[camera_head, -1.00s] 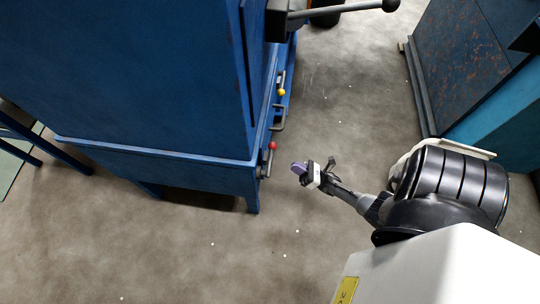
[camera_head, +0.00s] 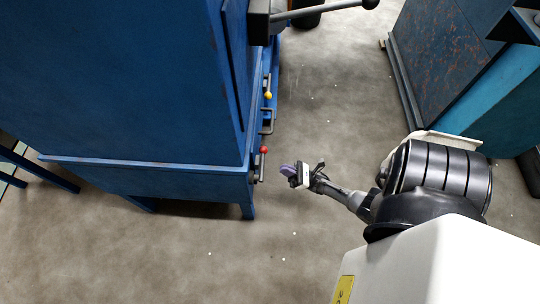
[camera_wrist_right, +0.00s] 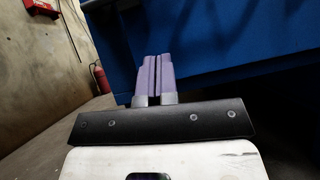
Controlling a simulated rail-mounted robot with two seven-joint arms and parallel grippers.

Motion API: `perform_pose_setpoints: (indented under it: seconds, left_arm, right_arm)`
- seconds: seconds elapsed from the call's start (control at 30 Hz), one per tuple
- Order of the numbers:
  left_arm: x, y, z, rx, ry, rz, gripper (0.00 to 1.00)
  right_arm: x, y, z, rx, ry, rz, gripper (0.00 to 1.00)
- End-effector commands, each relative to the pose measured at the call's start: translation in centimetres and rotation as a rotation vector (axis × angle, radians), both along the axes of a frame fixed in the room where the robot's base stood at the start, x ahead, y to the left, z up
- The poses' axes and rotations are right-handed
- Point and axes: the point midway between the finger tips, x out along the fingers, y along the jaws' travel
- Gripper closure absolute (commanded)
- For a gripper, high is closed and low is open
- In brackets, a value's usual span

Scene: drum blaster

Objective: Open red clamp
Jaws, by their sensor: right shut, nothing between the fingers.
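The red clamp shows as a red knob (camera_head: 264,149) on a short handle at the lower right edge of the blue machine (camera_head: 130,90). My right gripper (camera_head: 284,169) is a little to the right of the red knob and slightly lower in the head view, apart from it. Its purple fingers are together and empty. In the right wrist view the purple fingers (camera_wrist_right: 153,75) lie side by side, with blue metal (camera_wrist_right: 230,45) beyond and to the right. The red clamp cannot be made out there. My left gripper is not in view.
A long lever with a black ball (camera_head: 370,4) juts out at the top. Open floor (camera_head: 330,120) lies between this machine and another blue cabinet (camera_head: 440,60).

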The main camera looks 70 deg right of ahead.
Motion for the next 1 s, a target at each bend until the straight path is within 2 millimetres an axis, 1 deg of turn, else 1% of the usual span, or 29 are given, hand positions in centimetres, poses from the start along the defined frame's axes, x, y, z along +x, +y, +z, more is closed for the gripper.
perform_pose_setpoints:
  seconds: [0.03, 0.3, 0.33, 0.5, 0.7, 1.0]
  left_arm:
    - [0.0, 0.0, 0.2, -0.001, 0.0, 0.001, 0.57]
    - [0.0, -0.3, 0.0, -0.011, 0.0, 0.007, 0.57]
    - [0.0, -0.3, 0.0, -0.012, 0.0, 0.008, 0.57]
    - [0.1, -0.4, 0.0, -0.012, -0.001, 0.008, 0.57]
    - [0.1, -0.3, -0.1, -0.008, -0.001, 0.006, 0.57]
    - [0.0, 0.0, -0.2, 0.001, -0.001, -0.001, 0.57]
  right_arm:
    - [0.8, 0.3, 0.8, 0.0, -0.005, 0.002, 1.0]
    - [5.0, 1.5, 3.7, 0.0, -0.003, 0.003, 1.0]
    - [5.2, 1.6, 4.0, 0.0, -0.003, 0.003, 1.0]
    - [5.4, 1.4, 5.8, -0.001, -0.001, 0.002, 1.0]
    - [5.7, 1.3, 7.1, 0.0, 0.0, 0.0, 1.0]
    - [5.8, 1.3, 7.6, 0.001, 0.001, 0.0, 1.0]
